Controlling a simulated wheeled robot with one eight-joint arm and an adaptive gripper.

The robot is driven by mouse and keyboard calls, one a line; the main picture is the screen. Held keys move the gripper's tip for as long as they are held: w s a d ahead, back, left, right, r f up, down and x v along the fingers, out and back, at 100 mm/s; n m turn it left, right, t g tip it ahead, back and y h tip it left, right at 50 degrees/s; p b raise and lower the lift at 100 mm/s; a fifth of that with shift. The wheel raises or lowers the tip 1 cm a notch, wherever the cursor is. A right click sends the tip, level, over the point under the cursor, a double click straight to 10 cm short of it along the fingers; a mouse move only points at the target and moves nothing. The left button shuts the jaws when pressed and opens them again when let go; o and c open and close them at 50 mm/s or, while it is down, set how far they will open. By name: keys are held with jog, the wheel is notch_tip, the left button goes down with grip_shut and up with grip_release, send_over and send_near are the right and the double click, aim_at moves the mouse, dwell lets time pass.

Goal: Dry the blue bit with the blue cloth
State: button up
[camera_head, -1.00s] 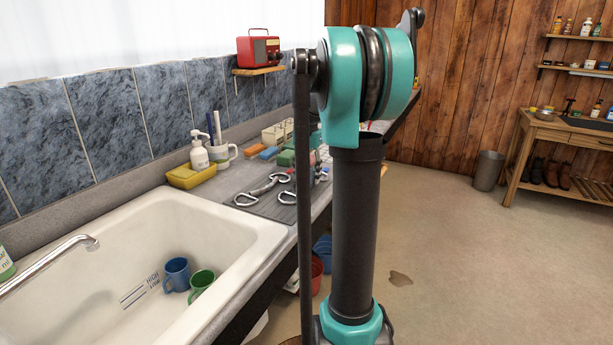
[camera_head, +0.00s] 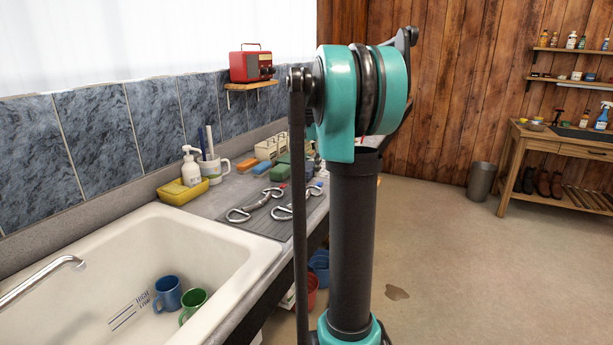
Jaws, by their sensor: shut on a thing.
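Two metal bits lie on a grey ribbed mat (camera_head: 262,224) on the counter right of the sink. The left bit (camera_head: 240,214) has a red mark near its far end. The right bit (camera_head: 290,212) has a blue mark near its far end and is partly hidden by my arm. A small blue block-like thing (camera_head: 262,167) lies behind the mat; I cannot tell whether it is a folded cloth or a sponge. No other blue cloth shows. My gripper is not visible; my arm column and joint stand in front of the counter's right end.
The white sink (camera_head: 110,262) holds a blue mug (camera_head: 167,292) and a green mug (camera_head: 192,303). Buckets (camera_head: 319,268) sit below the counter. The floor at right is open.

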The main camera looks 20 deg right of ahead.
jog(key=shift+r, duration=1)
jog(key=s+d+r, duration=0.5)
jog(key=r, duration=0.1)
jog(key=shift+a, duration=0.1)
